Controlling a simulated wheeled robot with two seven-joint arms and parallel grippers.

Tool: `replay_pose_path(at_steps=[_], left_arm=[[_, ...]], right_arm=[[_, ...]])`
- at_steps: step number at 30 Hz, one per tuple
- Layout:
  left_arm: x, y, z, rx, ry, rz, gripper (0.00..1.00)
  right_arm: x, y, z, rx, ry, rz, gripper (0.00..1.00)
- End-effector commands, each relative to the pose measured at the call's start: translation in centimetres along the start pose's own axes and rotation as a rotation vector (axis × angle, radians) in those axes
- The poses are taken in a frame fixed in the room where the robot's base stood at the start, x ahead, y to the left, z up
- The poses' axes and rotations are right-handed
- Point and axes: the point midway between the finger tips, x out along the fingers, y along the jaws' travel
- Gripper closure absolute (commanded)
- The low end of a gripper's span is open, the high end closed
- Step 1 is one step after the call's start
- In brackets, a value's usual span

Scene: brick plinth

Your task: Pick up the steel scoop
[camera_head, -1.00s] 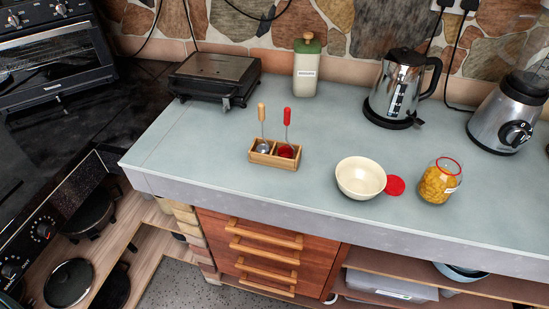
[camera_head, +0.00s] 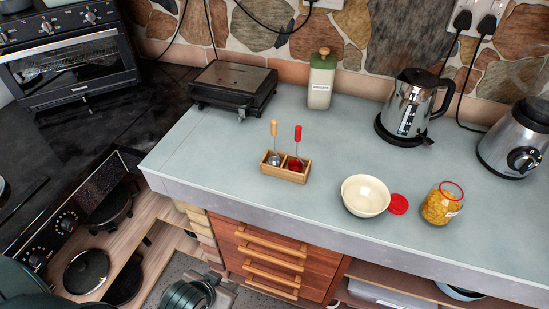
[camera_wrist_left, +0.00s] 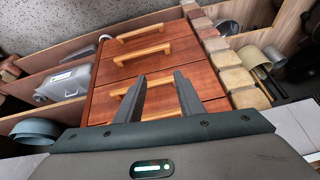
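The steel scoop (camera_head: 274,136) stands upright with its yellow handle up. Its steel bowl sits in the left compartment of a small wooden holder (camera_head: 284,174) on the counter. A red scoop (camera_head: 297,140) stands in the right compartment. The end of my left arm shows dark green at the bottom of the head view, low in front of the drawers and well away from the holder. In the left wrist view my left gripper (camera_wrist_left: 159,74) has its two fingers apart with nothing between them, facing the drawer fronts. My right gripper is not in view.
A cream bowl (camera_head: 365,196), a red lid (camera_head: 398,204) and a jar of yellow food (camera_head: 441,204) stand right of the holder. A grill (camera_head: 233,86), canister (camera_head: 320,80), kettle (camera_head: 408,106) and blender (camera_head: 514,140) line the back. The counter around the holder is clear.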

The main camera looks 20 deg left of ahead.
Motion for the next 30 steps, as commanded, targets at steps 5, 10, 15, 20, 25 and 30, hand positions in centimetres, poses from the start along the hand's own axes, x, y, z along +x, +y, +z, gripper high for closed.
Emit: replay_pose_path(at_steps=[5,10,15,20,25,30], left_arm=[[-3.4,-1.6,-3.4,-0.019,0.089,-0.034,0.65],[-4.9,-2.5,-6.0,-0.034,0.173,-0.054,0.65],[-6.3,-3.3,-8.9,-0.049,0.273,-0.069,0.65],[-7.8,-4.1,-12.4,-0.061,0.404,-0.074,0.65],[-9.8,-4.5,-16.6,-0.066,0.57,-0.062,0.65],[-12.2,-4.5,-20.4,-0.064,0.733,-0.031,0.65]], right_arm=[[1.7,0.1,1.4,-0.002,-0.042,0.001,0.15],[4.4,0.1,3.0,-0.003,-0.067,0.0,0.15],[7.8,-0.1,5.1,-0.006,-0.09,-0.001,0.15],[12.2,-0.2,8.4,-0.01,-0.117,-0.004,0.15],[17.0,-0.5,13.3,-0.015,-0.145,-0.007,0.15],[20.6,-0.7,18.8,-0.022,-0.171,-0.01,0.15]])
